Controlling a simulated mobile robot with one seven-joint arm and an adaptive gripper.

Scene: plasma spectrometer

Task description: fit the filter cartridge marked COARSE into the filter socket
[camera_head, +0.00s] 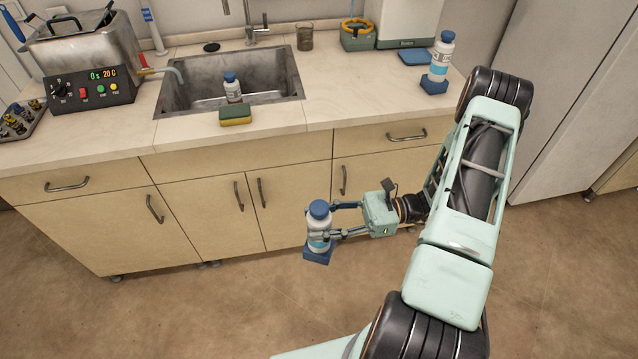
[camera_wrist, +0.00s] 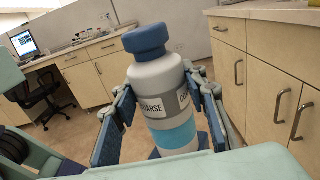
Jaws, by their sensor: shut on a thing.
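My gripper (camera_head: 333,220) is shut on a filter cartridge (camera_head: 318,229) with a blue cap and a blue square base, held upright in front of the cabinets, below counter height. In the wrist view the cartridge (camera_wrist: 166,98) stands between the finger pads, and its label reads "...OARSE", partly hidden by the left finger. A similar bottle-shaped cartridge (camera_head: 441,58) stands on a blue base on the right of the counter. Another blue-capped one (camera_head: 232,88) is in or at the sink. I cannot make out their labels. I cannot identify the filter socket in these views.
The counter (camera_head: 310,112) holds a sink (camera_head: 180,95), a green and yellow sponge (camera_head: 235,115), a metal bath with a control panel (camera_head: 95,90), a glass beaker (camera_head: 305,38) and a teal box with a yellow ring (camera_head: 357,35). The floor (camera_head: 190,310) below is clear.

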